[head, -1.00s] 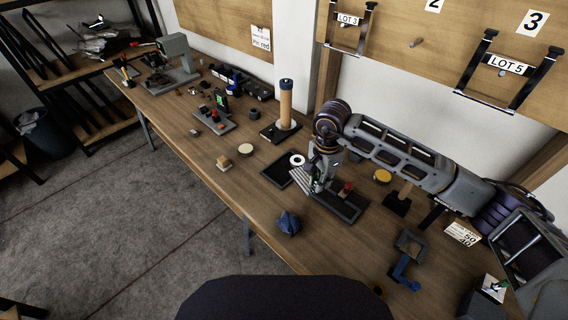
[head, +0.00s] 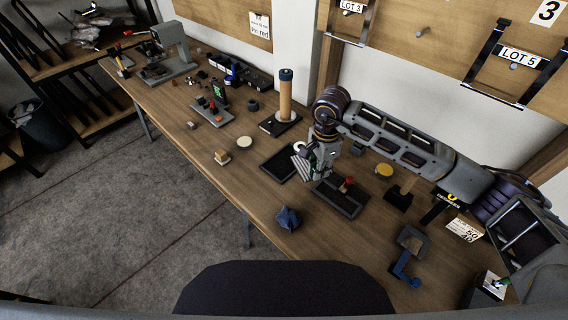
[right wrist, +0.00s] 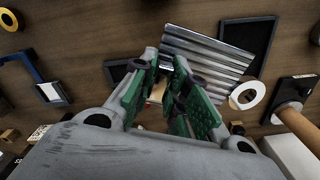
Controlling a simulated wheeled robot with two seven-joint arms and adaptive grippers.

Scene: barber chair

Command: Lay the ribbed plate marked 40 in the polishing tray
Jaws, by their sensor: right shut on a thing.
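The grey ribbed plate (head: 302,166) is in my right gripper (head: 318,172), low over the bench. It sticks out to the left of the fingers in the head view. In the right wrist view, the plate (right wrist: 208,60) shows its parallel ribs beyond the green-padded fingers (right wrist: 166,76), which close on its near edge. No 40 mark can be read on it. One shallow dark tray (head: 270,166) lies left of the plate. Another dark tray (head: 338,203), with a red-knobbed piece (head: 347,184), is in front of the gripper. I cannot tell which is the polishing tray. My left gripper is out of view.
A white ring (right wrist: 247,95) lies close to the plate. A post on a dark base (head: 285,97) stands behind. A blue crumpled-looking object (head: 288,218), a yellow-topped disc (head: 384,170) and a blue-grey clamp (head: 408,252) sit around. The front left bench is mostly clear.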

